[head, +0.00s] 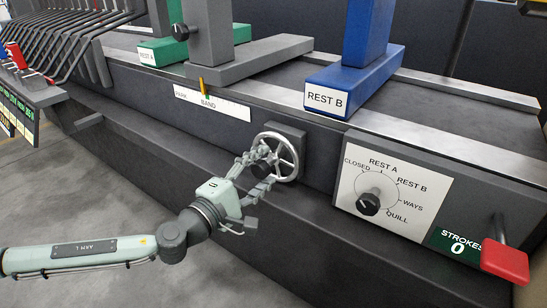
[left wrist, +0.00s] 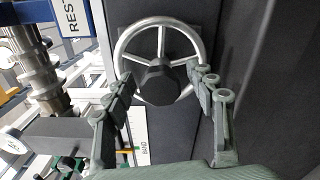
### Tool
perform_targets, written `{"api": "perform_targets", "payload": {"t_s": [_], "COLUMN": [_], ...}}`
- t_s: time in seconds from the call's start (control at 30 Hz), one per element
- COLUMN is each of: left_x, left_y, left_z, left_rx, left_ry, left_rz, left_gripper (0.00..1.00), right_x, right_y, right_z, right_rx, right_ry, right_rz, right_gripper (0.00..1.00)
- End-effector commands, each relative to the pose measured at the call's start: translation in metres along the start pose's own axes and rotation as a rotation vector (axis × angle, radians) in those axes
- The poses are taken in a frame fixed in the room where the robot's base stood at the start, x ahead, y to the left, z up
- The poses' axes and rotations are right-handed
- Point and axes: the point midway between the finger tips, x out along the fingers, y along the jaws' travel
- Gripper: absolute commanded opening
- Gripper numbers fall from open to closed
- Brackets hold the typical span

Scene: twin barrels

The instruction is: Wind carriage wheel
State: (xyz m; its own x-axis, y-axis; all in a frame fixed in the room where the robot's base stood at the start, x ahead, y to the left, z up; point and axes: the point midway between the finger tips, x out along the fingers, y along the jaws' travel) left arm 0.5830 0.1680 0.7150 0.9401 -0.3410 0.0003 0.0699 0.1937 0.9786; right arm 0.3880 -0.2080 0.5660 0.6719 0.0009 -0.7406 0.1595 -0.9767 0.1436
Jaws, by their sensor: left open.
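The carriage wheel (head: 275,157) is a silver spoked handwheel with a dark hub, on the front face of the dark machine bed. It also shows in the left wrist view (left wrist: 160,22), upper middle. My left gripper (head: 265,168) is in front of the wheel with its fingers open. In the left wrist view its fingertips (left wrist: 163,80) lie on either side of the dark hub. I cannot tell whether they touch the wheel. The scale (head: 213,102) marked PARK and BAND, with a yellow pointer (head: 202,85), sits above left of the wheel. My right gripper is not in view.
A blue block labelled REST B (head: 352,75) and a green one labelled REST A (head: 165,50) stand on the bed. Right of the wheel are a selector dial (head: 369,203), a STROKES 0 display (head: 458,246) and a red handle (head: 505,262). Grey floor (head: 60,200) lies open at left.

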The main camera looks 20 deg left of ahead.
Motion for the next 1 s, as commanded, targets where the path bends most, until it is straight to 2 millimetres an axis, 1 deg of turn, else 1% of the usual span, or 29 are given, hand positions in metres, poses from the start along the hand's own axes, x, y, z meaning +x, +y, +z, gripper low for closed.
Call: {"api": "perform_targets", "payload": {"t_s": [0.63, 0.8, 1.0], "left_x": [-0.062, -0.069, -0.069], "left_y": [-0.002, 0.0, 0.0], "left_z": [-0.001, 0.0, 0.0], "left_rx": [0.0, -0.001, -0.001], "left_ry": [0.001, 0.0, 0.0], "left_rz": [-0.003, 0.0, 0.0], "left_gripper": [0.56, 0.56, 0.56], "right_x": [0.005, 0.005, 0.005], "right_y": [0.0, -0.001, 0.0], "right_z": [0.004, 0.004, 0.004], "right_rx": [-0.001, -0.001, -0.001], "right_ry": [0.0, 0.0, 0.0], "right_rz": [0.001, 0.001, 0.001], "right_gripper": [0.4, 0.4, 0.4]}}
